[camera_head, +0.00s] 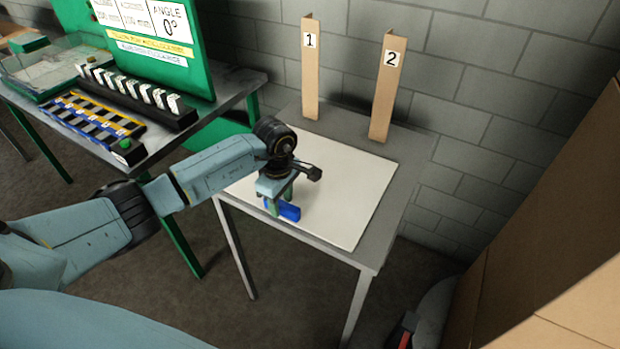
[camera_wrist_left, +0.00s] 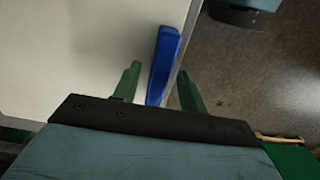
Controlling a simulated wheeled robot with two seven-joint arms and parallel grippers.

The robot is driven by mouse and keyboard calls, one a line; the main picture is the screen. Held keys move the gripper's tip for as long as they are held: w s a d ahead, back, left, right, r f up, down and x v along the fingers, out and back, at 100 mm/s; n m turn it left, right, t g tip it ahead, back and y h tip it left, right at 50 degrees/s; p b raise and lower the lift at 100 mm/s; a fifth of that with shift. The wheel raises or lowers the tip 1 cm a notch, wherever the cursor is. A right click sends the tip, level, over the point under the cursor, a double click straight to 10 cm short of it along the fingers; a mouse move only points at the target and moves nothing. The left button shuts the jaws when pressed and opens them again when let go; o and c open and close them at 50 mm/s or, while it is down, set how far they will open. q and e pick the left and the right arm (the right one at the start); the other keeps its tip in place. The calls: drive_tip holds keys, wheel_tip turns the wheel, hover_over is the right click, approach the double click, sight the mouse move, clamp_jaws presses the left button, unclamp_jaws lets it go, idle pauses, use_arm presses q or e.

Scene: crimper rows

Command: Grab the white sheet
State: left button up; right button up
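The white sheet (camera_head: 352,200) lies flat on a small grey table in the head view. It also fills the upper left of the left wrist view (camera_wrist_left: 75,45). A blue bar-like piece (camera_head: 289,211) sits at the sheet's front edge, and it shows in the left wrist view (camera_wrist_left: 163,62). My left gripper (camera_head: 279,202) is over that edge, pointing down. Its green fingers are apart (camera_wrist_left: 160,90), with the blue piece between them and gaps on both sides. Whether the blue piece is fixed to the sheet cannot be told. My right gripper is not in view.
Two upright cardboard strips marked 1 (camera_head: 311,75) and 2 (camera_head: 387,90) stand at the table's back. A green-framed bench (camera_head: 215,92) with a panel and a row of tools is at left. A brick wall is behind, and cardboard (camera_head: 545,225) fills the right.

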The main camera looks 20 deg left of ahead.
use_arm(q)
clamp_jaws()
